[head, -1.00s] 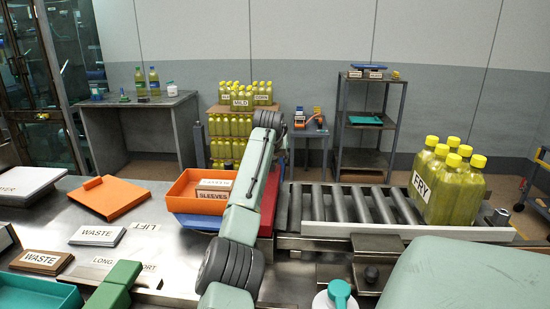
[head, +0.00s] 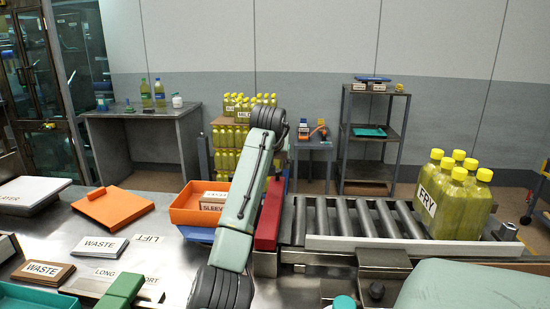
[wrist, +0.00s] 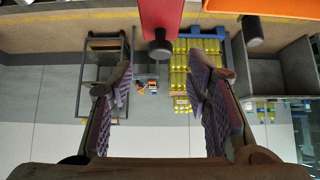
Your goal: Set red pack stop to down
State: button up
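The red pack stop (head: 269,218) stands at the left end of the roller lane, partly hidden behind my arm in the head view. Whether it is up or down I cannot tell. In the wrist view a red part (wrist: 175,14) comes in from the top edge, with a dark round knob (wrist: 160,47) at its end. My gripper (wrist: 160,82) is open and empty. Its two purple-padded fingers stand wide apart, with the knob beyond them near the top, between their lines and apart from both. In the head view my gripper is hidden behind my arm.
A pack of yellow-capped bottles labelled FRY (head: 455,198) stands at the right end of the rollers (head: 345,220). An orange tray (head: 186,206) is left of my arm. A second dark knob (wrist: 252,31) shows in the wrist view. Labelled plates (head: 98,246) lie at left.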

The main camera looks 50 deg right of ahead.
jog(key=shift+v, duration=1.95)
jog(key=shift+d+r, duration=0.1)
